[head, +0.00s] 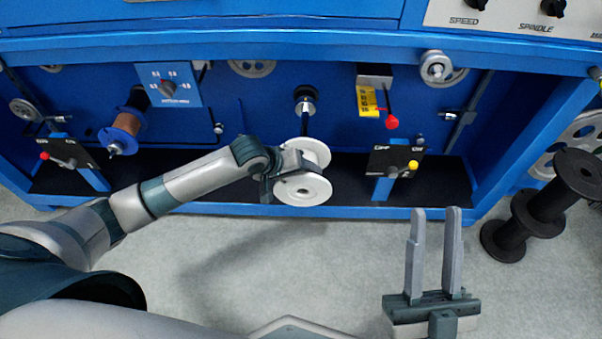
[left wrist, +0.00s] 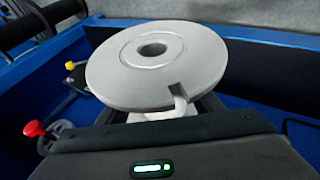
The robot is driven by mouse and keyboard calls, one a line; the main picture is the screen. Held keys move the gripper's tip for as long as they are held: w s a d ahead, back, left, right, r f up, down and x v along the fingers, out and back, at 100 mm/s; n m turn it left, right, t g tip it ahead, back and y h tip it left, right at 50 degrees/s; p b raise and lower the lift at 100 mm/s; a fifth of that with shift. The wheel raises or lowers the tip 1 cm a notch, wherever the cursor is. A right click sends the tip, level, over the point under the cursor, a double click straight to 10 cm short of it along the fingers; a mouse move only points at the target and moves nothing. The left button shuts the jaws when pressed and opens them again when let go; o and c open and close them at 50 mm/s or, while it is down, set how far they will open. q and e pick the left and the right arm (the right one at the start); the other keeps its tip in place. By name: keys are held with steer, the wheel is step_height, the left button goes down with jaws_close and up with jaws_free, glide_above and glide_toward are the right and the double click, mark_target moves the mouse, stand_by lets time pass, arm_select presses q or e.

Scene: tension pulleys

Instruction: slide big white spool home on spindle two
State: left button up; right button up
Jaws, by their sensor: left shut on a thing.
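The big white spool (head: 302,190) is in my left gripper (head: 291,170), whose jaws are shut on it between its two flanges. In the left wrist view the near flange (left wrist: 115,72) fills the upper middle, with its centre hole visible. A bare spindle (head: 305,97), apparently spindle two, sticks out of the blue panel behind and above the spool. The spool is in front of and below the spindle tip, apart from it as far as I can see. My right gripper (head: 436,214) is open and empty at the lower right, over the floor.
A copper-wound spool (head: 126,124) sits on the spindle at the left. A red-knobbed lever (head: 391,121) hangs right of the bare spindle. A yellow-knobbed lever (head: 412,165) is right of the spool. Black spools (head: 530,215) stand on the floor at right.

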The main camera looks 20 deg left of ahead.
arm_select(q)
steer(key=shift+w+a+r, duration=0.1)
steer(key=shift+w, duration=0.2)
steer(key=shift+w+a+p, duration=0.25)
steer(key=shift+w+p, duration=0.35)
steer(key=shift+w, duration=0.35)
steer(key=shift+p, duration=0.7)
steer(key=shift+w+a, duration=0.15)
steer(key=shift+w, duration=0.35)
stand_by(0.5)
steer(key=shift+w+a+p, duration=0.2)
steer(key=shift+w+p, duration=0.15)
steer(key=shift+w, duration=0.3)
steer(key=shift+w+a, duration=0.1)
steer(key=shift+w, duration=0.2)
steer(key=shift+p, duration=0.65)
steer(key=shift+w, duration=0.2)
stand_by(0.7)
